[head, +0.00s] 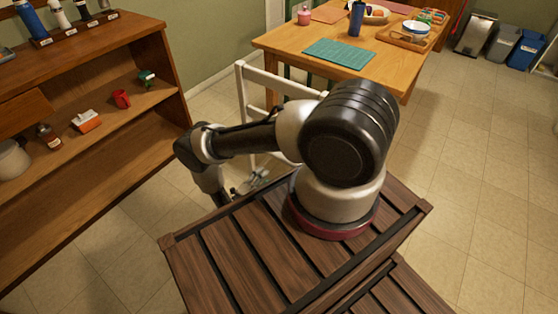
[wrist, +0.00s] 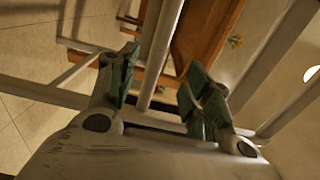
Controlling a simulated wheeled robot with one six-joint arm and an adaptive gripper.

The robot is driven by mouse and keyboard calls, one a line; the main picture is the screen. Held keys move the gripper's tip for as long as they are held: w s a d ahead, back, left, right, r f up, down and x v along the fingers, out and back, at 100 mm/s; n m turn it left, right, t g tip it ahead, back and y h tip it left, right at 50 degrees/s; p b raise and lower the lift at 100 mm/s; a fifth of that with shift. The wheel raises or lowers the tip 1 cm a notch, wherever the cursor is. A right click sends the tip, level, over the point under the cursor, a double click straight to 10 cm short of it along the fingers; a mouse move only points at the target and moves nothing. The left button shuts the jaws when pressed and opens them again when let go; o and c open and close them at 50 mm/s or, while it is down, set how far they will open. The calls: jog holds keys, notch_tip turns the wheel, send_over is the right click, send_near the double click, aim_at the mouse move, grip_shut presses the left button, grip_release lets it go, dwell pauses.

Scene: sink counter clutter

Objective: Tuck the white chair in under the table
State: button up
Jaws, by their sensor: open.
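The white chair (head: 241,85) stands at the near left side of the wooden table (head: 393,56), in the head view. Its slatted back rises beside the table's edge, and my arm hides much of its lower part. My gripper (head: 250,182) is low beside the chair, partly hidden behind the slatted top of my base. In the wrist view my gripper (wrist: 160,68) is open, with its two green-padded fingers apart. A white chair bar (wrist: 160,45) shows between the fingers; I cannot tell whether it touches either one.
A wooden shelf unit (head: 150,109) stands at the left, with a red mug (head: 121,98) and other small items. The table carries a green mat (head: 340,53), a tray and dishes. Bins (head: 502,45) stand at the far right. Tiled floor (head: 470,170) is clear at the right.

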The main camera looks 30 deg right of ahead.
jog(key=x, duration=1.3)
jog(key=shift+w+d, duration=0.1)
jog(key=shift+d, duration=0.25)
grip_shut()
